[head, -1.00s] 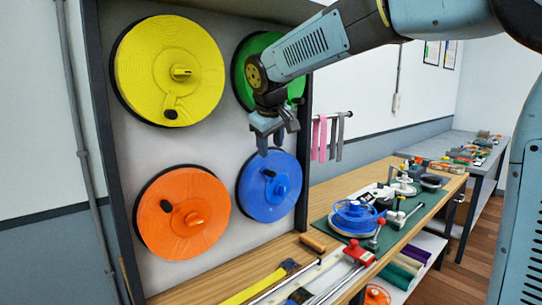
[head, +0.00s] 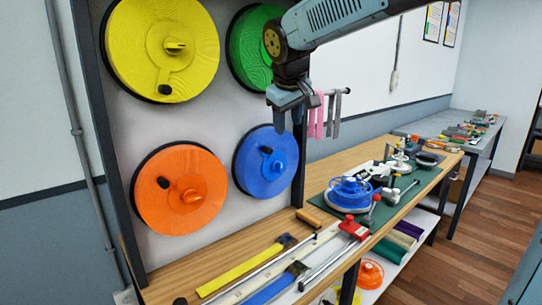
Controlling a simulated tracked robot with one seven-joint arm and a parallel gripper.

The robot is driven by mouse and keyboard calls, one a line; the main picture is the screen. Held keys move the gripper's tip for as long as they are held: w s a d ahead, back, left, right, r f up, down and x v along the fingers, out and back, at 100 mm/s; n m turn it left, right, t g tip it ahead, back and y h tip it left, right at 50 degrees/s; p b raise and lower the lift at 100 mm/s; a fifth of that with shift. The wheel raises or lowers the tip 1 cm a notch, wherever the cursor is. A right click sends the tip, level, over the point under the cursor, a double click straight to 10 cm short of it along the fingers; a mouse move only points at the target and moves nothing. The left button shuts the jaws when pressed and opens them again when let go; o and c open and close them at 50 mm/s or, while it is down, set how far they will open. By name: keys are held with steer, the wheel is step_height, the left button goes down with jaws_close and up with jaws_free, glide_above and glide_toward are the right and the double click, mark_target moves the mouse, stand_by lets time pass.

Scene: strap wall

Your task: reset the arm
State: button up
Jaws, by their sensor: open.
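My gripper (head: 289,119) hangs from my arm at the upper middle of the head view, fingers pointing down and apart, with nothing between them. It is in front of the right edge of the wall panel (head: 205,125), above and right of the blue disc (head: 250,170). My arm covers part of the green disc (head: 240,60). The yellow disc (head: 130,50) is at the upper left of the panel and the orange disc (head: 160,215) at the lower left.
A wooden bench (head: 225,245) runs below the panel, with a yellow strap (head: 240,272), a red clamp (head: 353,229) and a blue reel (head: 349,190) on it. Pink and grey straps (head: 316,118) hang from a rail behind my gripper. The floor (head: 440,245) at right is clear.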

steer(key=s+d+f+m, duration=0.4)
steer(key=s+d, duration=0.5)
steer(key=s, duration=0.3)
steer(key=s+d+f+m, duration=0.3)
steer(key=s+d+f, duration=0.3)
steer(key=s+d, duration=0.4)
steer(key=shift+s+d+f+m, duration=0.3)
steer(key=shift+s+m, duration=0.1)
steer(key=shift+s, duration=0.65)
stand_by(0.8)
